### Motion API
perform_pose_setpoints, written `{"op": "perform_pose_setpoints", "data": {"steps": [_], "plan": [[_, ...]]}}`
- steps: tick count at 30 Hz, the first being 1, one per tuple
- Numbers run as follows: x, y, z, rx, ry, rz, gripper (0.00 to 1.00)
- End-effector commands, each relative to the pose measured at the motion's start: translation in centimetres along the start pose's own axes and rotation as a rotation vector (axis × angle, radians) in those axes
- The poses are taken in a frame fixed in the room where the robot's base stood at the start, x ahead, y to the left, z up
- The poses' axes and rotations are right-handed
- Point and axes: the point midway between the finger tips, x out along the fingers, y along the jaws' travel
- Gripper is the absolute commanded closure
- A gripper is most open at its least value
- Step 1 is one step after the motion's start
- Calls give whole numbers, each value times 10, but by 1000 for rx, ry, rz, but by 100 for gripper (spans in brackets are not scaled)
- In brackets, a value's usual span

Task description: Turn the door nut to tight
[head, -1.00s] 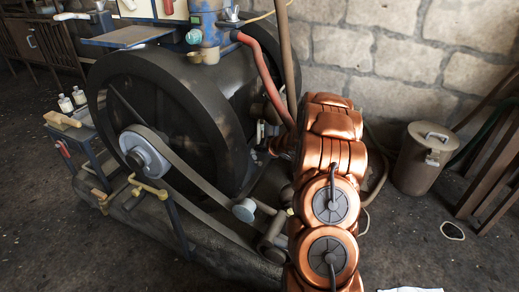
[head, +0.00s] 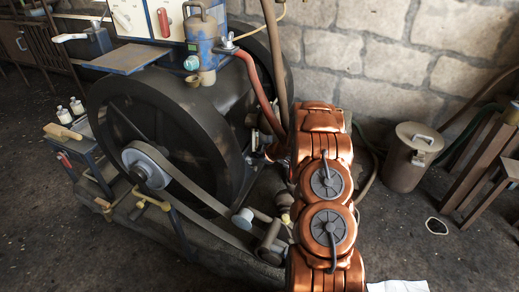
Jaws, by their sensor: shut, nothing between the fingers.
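The engine stands at left and centre, with a large dark flywheel (head: 165,140) and a belt (head: 195,188) running from a pale pulley (head: 146,165) towards the lower middle. I cannot pick out the door nut or its door in this view. My copper-coloured arm rises from the bottom edge at right of centre and covers part of the engine's right side. My gripper does not show; the far end of the arm hides whatever lies beyond it.
A blue canister (head: 201,45) sits on top of the engine with a red hose (head: 257,92) beside it. A small bench with bottles (head: 70,108) stands at left. A lidded metal can (head: 409,160) and a wooden stool (head: 490,180) stand at right. The floor at lower left is clear.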

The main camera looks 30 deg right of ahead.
Motion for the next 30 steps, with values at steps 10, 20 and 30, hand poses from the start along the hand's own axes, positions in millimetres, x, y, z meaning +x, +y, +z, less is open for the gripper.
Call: {"op": "perform_pose_setpoints", "data": {"steps": [10, 20, 30], "plan": [[3, -2, -8, -7, 6, -8, 100], [7, -2, -7, -8, 6, -11, 100], [11, 2, -3, -8, 4, -7, 100]]}}
